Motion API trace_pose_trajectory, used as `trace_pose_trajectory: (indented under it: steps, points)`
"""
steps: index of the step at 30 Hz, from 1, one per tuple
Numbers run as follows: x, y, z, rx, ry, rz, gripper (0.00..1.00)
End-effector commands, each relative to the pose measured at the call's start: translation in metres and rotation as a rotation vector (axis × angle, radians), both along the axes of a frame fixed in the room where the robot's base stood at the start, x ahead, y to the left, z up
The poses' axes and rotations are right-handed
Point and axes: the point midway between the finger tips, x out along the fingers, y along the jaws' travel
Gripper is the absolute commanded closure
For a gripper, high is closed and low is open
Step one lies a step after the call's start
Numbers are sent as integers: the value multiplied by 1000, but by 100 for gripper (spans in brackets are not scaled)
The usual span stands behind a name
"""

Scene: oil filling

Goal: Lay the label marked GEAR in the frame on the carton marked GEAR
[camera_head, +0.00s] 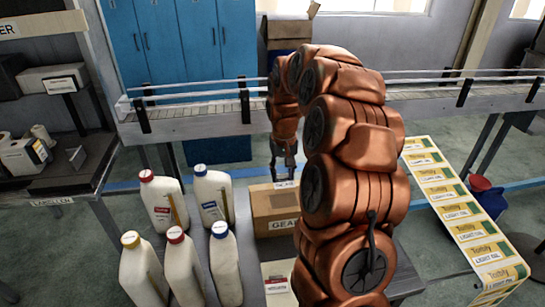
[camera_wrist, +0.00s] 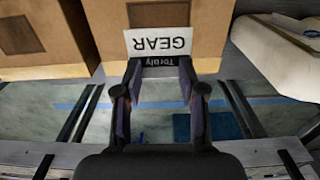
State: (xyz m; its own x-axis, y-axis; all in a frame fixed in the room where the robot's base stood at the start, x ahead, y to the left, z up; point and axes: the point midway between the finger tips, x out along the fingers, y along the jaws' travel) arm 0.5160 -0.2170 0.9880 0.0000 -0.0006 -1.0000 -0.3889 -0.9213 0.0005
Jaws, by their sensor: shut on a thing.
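The carton marked GEAR (camera_head: 264,207) is a brown box below my gripper, with a white GEAR tag (camera_head: 284,224) on its front. My gripper (camera_head: 285,175) is shut on the white label marked GEAR (camera_wrist: 158,42), which reads upside down in the wrist view. The label juts out past the fingertips (camera_wrist: 159,78) over the near edge of the carton's top (camera_wrist: 211,28). A darker brown square, likely the frame (camera_wrist: 158,14), shows just beyond the label, which partly covers it. I cannot tell whether the label touches the carton.
A second carton (camera_wrist: 65,42) with a dark square stands left in the wrist view. Several white bottles (camera_head: 165,205) stand left of the GEAR carton. A conveyor (camera_head: 190,125) runs behind. A strip of yellow labels (camera_head: 440,190) lies at right. My arm hides the area right of the carton.

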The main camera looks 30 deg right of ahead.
Motion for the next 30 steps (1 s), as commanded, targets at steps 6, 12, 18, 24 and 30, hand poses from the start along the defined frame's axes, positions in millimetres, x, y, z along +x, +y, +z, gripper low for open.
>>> trace_pose_trajectory:
  steps: [6, 12, 18, 24, 30]
  points:
    - [0, 1, -5, 0, 0, 2, 69]
    - [0, 1, -14, 1, 2, 2, 69]
    - [0, 0, -27, 1, 2, 0, 69]
    - [0, -1, -39, -1, -2, -2, 69]
    - [-1, 0, -53, 0, 1, -1, 69]
